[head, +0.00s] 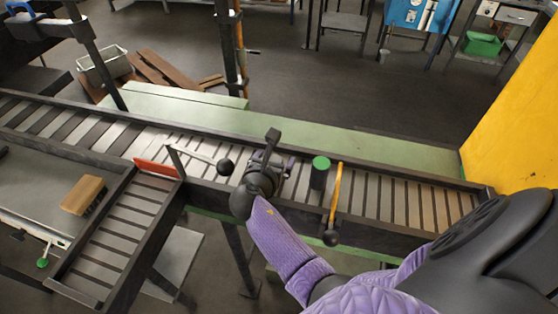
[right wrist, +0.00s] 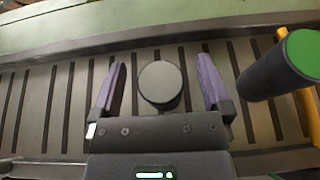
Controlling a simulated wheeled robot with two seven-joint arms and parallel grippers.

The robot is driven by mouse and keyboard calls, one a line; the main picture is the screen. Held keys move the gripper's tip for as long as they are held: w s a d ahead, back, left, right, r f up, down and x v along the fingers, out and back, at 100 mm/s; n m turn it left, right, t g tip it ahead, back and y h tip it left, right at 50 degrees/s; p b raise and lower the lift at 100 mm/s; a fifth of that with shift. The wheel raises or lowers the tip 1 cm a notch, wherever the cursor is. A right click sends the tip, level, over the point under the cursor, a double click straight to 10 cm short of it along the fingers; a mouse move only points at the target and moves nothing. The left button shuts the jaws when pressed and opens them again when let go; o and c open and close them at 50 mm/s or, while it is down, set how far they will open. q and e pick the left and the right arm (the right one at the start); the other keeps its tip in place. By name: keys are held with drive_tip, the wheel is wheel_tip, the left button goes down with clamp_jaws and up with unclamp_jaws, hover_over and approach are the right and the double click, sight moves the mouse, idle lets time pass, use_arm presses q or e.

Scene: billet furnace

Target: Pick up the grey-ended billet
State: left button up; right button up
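The grey-ended billet (right wrist: 160,84) is a dark, round, upright cylinder with a dull grey top, standing on the slatted roller conveyor. In the right wrist view it is between the two purple-faced fingers of my right gripper (right wrist: 161,62). The gripper is open, with a visible gap between the billet and each finger. In the head view my right gripper (head: 274,162) is low over the conveyor, and I cannot clearly make out the billet behind it. My left gripper is not in view.
A green-ended billet (head: 320,172) stands just right of the gripper, also in the right wrist view (right wrist: 303,54). Beside it is a yellow lever (head: 336,190). An orange-red plate (head: 155,169) and a black-knobbed lever (head: 225,166) are to the left. A yellow panel (head: 515,130) stands right.

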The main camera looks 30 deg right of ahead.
drive_tip(key=shift+s+a+r, duration=0.1)
drive_tip(key=shift+s+a, duration=0.05)
drive_tip(key=shift+a, duration=0.1)
drive_tip(key=shift+c, duration=1.1)
drive_tip(key=shift+d, duration=0.3)
drive_tip(key=c, duration=0.5)
clamp_jaws()
